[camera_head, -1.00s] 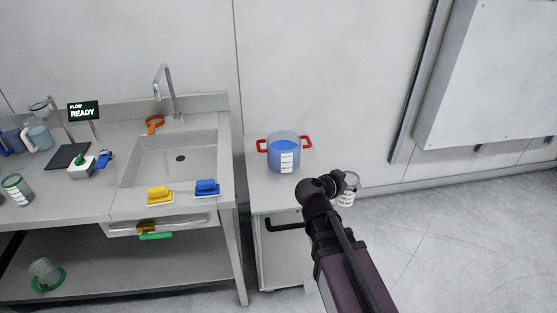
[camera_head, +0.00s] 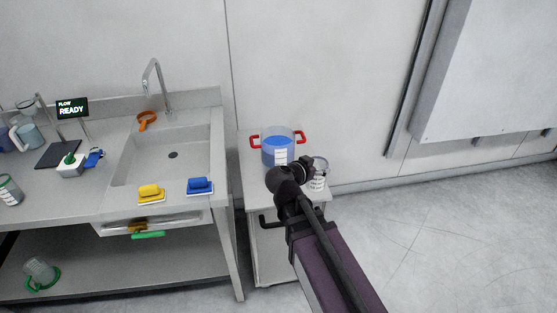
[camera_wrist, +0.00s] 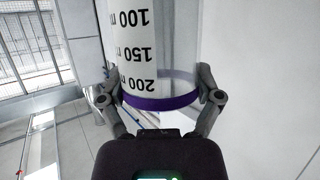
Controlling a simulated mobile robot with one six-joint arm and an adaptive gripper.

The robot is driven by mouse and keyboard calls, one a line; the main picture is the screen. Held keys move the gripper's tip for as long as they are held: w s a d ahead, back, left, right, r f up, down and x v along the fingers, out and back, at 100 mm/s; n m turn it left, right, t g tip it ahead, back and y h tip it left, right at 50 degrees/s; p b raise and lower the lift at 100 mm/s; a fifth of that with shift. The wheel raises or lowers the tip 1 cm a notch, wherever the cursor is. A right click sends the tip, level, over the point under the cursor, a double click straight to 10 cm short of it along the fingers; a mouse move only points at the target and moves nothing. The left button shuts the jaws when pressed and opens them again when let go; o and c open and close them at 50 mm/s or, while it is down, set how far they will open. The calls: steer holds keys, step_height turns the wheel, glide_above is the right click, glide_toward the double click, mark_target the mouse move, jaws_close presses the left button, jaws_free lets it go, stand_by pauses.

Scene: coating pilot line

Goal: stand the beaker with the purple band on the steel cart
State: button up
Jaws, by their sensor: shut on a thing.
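The beaker with the purple band (camera_wrist: 160,103) fills the middle of the wrist view, with a white printed scale on its side. My gripper (camera_wrist: 162,95) is shut on it, one finger on each side at the band. In the head view the beaker (camera_head: 319,178) shows just right of my gripper (camera_head: 300,172), which is largely hidden behind my wrist. The steel cart (camera_head: 255,178) stands right of the sink bench. The beaker appears over or beside the cart's right side; I cannot tell whether it touches the top.
A clear pot with blue liquid and red handles (camera_head: 278,150) stands on the cart's back part. The sink bench (camera_head: 120,200) is to the left, with a yellow sponge (camera_head: 150,192) and a blue sponge (camera_head: 200,185) along its front. Open floor (camera_head: 440,240) lies to the right.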

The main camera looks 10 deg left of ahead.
steer(key=s+a+f+b, duration=0.1)
steer(key=a+f+b, duration=0.4)
steer(key=a, duration=0.2)
steer(key=s+a+f+n+y+b, duration=0.1)
steer(key=a+f+b, duration=0.4)
steer(key=a, duration=0.3)
steer(key=shift+a+t, duration=0.2)
steer(key=shift+t, duration=0.2)
steer(key=shift+f, duration=0.1)
steer(key=w+d+b, duration=0.1)
steer(key=w+d, duration=0.1)
steer(key=w, duration=0.5)
steer(key=w+d+f, duration=0.1)
steer(key=w+d, duration=0.1)
steer(key=w, duration=0.6)
steer(key=shift+d+f+b, duration=0.25)
steer(key=shift+d+b, duration=0.1)
steer(key=shift+d, duration=0.05)
steer(key=shift+f, duration=0.1)
steer(key=shift+f+b, duration=1.7)
steer(key=shift+b, duration=0.1)
